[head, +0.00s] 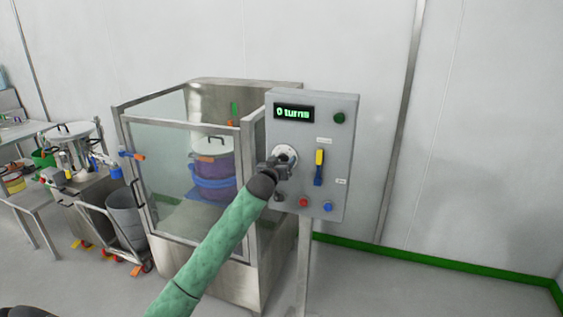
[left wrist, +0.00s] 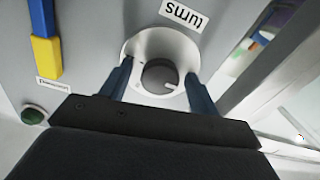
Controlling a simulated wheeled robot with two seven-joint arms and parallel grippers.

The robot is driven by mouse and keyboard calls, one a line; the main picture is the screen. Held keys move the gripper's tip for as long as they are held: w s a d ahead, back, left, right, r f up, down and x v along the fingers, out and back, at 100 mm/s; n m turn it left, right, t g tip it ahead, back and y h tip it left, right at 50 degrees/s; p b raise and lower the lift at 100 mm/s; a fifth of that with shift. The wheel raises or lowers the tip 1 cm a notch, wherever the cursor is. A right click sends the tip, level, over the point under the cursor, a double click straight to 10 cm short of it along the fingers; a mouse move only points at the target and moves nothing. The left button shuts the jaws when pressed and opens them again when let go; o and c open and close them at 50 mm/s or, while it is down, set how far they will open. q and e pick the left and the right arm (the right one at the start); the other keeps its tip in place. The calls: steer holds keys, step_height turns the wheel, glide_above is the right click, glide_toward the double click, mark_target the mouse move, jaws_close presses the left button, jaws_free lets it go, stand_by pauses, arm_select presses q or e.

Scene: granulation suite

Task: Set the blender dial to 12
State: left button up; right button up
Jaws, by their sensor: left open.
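The grey control panel (head: 334,200) stands on a post, with a display (head: 294,112) reading "0 turns". The dial is a dark round knob on a white round plate; in the left wrist view the knob (left wrist: 160,76) has a light pointer mark, and a label reading "turns" sits beside the plate. My left gripper (head: 282,166) is at the dial in the head view and partly covers it. In the left wrist view my left gripper (left wrist: 158,88) is open, with one blue finger on each side of the knob. Contact with the knob cannot be told. My right gripper is not in view.
A yellow and blue lever (head: 319,167), a red button (head: 304,202), a blue button (head: 327,206) and a green button (head: 339,118) are on the panel near the dial. A glass-walled enclosure (head: 180,165) stands left of it. The floor at right is clear.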

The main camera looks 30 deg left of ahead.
arm_select(q)
steer(key=c, duration=1)
steer(key=shift+o, duration=0.2)
